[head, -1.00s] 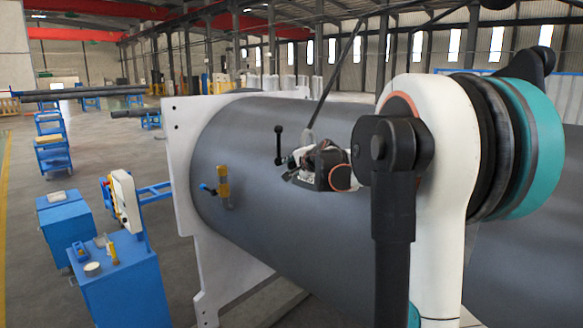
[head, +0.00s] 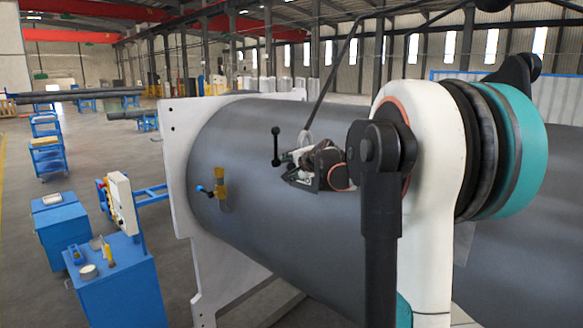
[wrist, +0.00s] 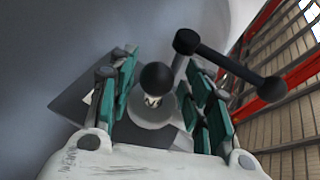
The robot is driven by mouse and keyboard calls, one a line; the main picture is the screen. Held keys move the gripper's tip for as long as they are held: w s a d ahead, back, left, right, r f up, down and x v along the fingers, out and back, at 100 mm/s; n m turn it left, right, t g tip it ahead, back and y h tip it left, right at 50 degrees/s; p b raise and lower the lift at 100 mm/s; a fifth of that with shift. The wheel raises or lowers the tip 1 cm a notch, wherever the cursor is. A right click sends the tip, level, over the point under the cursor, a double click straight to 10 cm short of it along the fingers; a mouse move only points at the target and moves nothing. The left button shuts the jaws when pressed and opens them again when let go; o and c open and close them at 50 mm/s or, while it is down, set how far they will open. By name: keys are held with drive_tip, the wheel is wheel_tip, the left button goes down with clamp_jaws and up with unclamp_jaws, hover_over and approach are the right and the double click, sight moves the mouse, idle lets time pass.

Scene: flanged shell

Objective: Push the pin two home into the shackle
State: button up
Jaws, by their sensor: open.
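My gripper (head: 304,168) is beside the grey shell (head: 270,170), seen small and partly hidden by my arm in the head view. In the wrist view my gripper (wrist: 160,100) is open, with teal pads left and right. Between the pads is a black ball knob (wrist: 157,77) above a pale round metal part (wrist: 152,112) on a dark plate (wrist: 82,108). The knob may be the head of pin two; I cannot tell for sure. I see no clear contact between pads and knob. I cannot make out the shackle or how deep the pin sits.
A black ball-ended lever (wrist: 230,67) lies close to the right finger; a black handle (head: 276,146) stands left of my gripper in the head view. A brass valve (head: 220,186) with a blue handle is farther left, near the pale flange (head: 178,150). A blue cart (head: 122,285) stands lower left.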

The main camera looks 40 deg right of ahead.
drive_tip(key=shift+s, duration=0.1)
drive_tip(key=v, duration=1.1)
drive_tip(key=shift+s+a, duration=0.2)
drive_tip(key=shift+s, duration=0.2)
drive_tip(key=shift+r, duration=0.1)
drive_tip(key=shift+c, duration=0.5)
